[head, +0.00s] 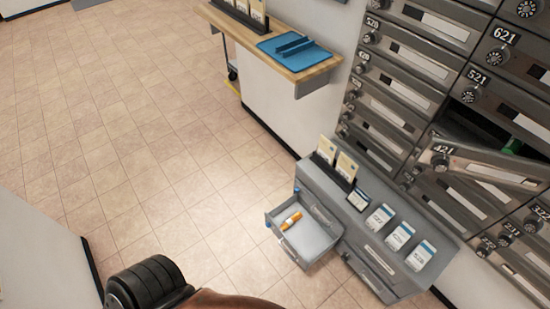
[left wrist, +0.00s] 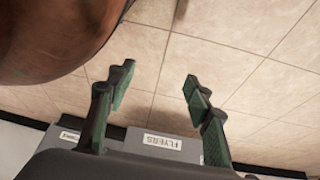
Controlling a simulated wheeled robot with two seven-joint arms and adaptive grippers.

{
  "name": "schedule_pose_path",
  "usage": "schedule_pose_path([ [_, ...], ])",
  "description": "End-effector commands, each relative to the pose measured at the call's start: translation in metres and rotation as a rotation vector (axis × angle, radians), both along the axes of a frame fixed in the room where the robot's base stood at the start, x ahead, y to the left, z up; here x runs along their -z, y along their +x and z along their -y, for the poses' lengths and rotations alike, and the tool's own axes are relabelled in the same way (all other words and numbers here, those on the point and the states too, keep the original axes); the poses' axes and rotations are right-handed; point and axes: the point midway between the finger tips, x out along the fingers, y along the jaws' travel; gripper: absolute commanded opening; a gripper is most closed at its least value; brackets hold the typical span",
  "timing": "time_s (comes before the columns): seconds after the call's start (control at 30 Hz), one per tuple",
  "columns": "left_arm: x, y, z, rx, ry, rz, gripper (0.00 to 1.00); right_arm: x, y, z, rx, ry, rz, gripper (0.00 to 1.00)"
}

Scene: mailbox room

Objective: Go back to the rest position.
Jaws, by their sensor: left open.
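My left gripper (left wrist: 158,84) shows in the left wrist view. Its two green-padded fingers are wide apart, with only tiled floor visible between them. Nothing is held. In the head view a black and brown part of my own arm shows at the bottom left, and no gripper fingers can be seen there. My right gripper is in neither view.
A grey cabinet (head: 351,211) stands below the mailboxes, its drawer (head: 309,240) open with an orange item (head: 291,220) inside. Mailbox door 421 (head: 490,165) hangs open. A wooden counter (head: 318,70) holds a blue tray (head: 293,47). A FLYERS label (left wrist: 162,142) is near my gripper. Floor at left is clear.

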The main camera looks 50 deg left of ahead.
Motion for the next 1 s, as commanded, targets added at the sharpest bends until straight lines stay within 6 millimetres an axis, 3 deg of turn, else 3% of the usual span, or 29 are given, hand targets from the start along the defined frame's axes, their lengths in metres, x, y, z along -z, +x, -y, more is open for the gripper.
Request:
schedule_pose_path([
  [0.03,-0.015,-0.005,-0.005,-0.001,0.012,-0.017,0.47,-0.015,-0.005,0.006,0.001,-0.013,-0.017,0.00],
  [0.3,-0.031,-0.075,-0.034,-0.007,0.070,-0.187,0.47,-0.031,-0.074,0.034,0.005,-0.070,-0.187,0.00],
  [0.6,-0.056,-0.147,-0.051,-0.014,0.106,-0.349,0.47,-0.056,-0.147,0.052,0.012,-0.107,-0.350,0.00],
  [0.73,-0.059,-0.161,-0.058,-0.013,0.112,-0.378,0.47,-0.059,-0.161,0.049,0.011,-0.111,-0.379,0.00],
  [1.0,-0.057,-0.164,-0.058,-0.014,0.112,-0.385,0.44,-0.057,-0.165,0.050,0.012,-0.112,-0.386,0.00],
])
